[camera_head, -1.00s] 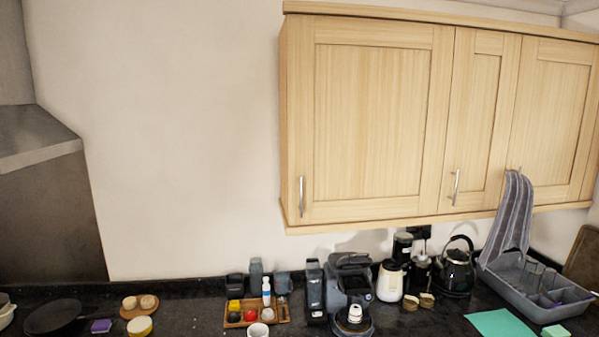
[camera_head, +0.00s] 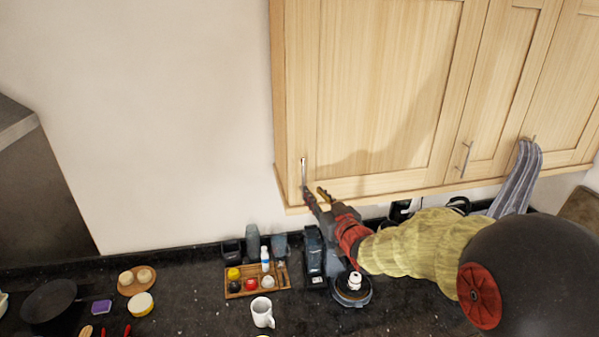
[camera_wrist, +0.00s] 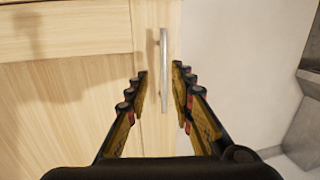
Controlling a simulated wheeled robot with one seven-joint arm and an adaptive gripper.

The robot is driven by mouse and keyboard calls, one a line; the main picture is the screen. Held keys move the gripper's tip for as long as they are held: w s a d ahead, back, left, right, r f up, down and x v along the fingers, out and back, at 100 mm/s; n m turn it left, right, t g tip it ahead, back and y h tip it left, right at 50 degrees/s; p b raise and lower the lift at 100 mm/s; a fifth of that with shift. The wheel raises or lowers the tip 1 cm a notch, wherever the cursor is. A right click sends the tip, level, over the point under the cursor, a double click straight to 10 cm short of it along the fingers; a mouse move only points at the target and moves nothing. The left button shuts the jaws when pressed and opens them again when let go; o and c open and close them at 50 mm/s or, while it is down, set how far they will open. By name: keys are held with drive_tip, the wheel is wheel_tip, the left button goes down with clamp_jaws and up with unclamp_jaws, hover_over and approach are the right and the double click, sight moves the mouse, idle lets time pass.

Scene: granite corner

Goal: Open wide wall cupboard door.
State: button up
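The wide wall cupboard door (camera_head: 375,90) is light wood and closed, at the left end of the wall unit. Its slim metal bar handle (camera_head: 303,172) stands upright near its lower left corner. My gripper (camera_head: 315,193) is just in front of the lower end of this handle. In the wrist view, the handle (camera_wrist: 163,60) shows between the two open fingers (camera_wrist: 160,82), its lower part reaching between the fingertips. No contact with either finger shows. The handle's lower end is partly hidden by my gripper in the head view.
A narrower door (camera_head: 498,90) with its own handle is to the right. A striped towel (camera_head: 519,180) hangs farther right. Below on the dark counter are a wooden tray (camera_head: 284,284) of small items, a white mug (camera_head: 262,312) and a pan (camera_head: 50,303). The wall left of the cupboard is bare.

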sight(304, 179)
drive_tip(key=shift+t+y, duration=0.3)
drive_tip(key=shift+w+a+r+p, duration=0.35)
drive_tip(key=shift+w+a, duration=0.3)
drive_tip(key=shift+w, duration=0.4)
drive_tip(key=shift+w+a+r+p, duration=0.35)
drive_tip(key=shift+w+a, duration=0.25)
drive_tip(key=shift+w, duration=0.5)
drive_tip(key=shift+w+a+r+p, duration=0.25)
drive_tip(key=shift+w+a+p, duration=0.3)
drive_tip(key=shift+w, duration=0.5)
drive_tip(key=shift+a, duration=0.1)
drive_tip(key=c, duration=0.3)
clamp_jaws()
